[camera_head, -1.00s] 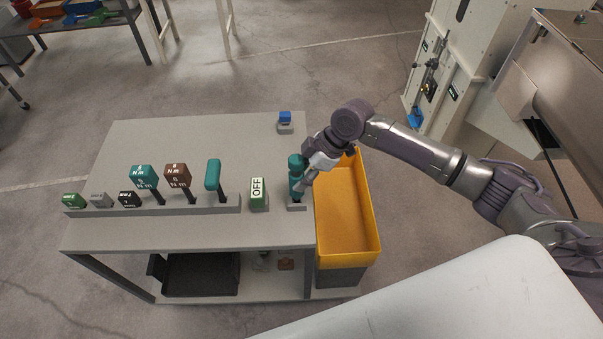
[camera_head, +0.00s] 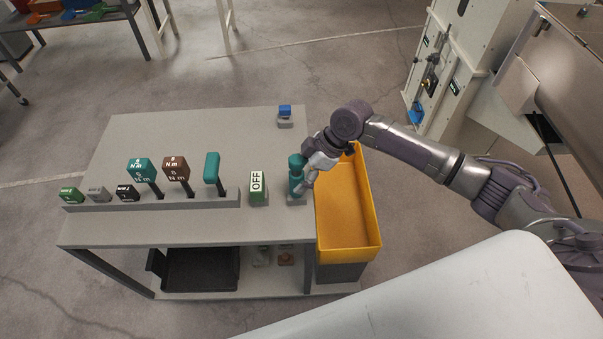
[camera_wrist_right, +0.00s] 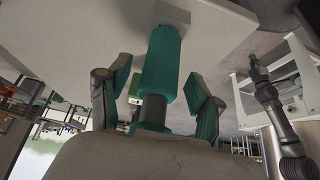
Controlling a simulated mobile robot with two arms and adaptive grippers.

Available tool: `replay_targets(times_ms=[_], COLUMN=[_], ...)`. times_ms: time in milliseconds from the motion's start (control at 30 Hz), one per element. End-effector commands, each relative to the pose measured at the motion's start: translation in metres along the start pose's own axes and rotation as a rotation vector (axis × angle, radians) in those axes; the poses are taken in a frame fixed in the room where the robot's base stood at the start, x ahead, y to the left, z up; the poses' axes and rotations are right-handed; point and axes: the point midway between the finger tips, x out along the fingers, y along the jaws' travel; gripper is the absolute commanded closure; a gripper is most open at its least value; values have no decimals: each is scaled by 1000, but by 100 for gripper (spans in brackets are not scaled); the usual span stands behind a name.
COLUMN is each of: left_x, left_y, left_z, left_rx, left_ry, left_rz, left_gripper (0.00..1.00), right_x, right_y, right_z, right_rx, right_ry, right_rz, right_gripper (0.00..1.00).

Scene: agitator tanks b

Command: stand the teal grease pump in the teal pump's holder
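The teal grease pump (camera_head: 296,180) stands upright at the right end of the table, on a small grey base (camera_head: 296,198) that looks like its holder. How deep it sits there cannot be told. My right gripper (camera_head: 305,181) is beside the pump, reaching in from the right. In the right wrist view the pump (camera_wrist_right: 161,62) lies between the two fingers of the gripper (camera_wrist_right: 157,75). The fingers are spread, with a visible gap on each side of the pump. My left gripper is not in view.
A green OFF block (camera_head: 258,187) stands just left of the pump. A grey rack (camera_head: 190,199) with several tools is further left. A yellow bin (camera_head: 347,215) adjoins the table's right edge. A blue-topped block (camera_head: 285,113) stands at the back. The table's back middle (camera_head: 210,130) is clear.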

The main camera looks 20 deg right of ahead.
Motion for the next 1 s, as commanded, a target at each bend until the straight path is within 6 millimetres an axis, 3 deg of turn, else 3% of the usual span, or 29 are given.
replay_targets(times_ms=[367, 800, 1000], left_x=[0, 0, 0], left_y=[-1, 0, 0], left_z=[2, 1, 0], left_rx=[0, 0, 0], left_ry=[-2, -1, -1], left_rz=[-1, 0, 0], left_gripper=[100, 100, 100], right_x=[-6, -91, -115], right_y=[0, 1, 0], right_z=[1, 1, 0], right_rx=[1, 0, 0], right_ry=[-2, -2, -1], right_rz=[0, 3, 1], right_gripper=[32, 32, 32])
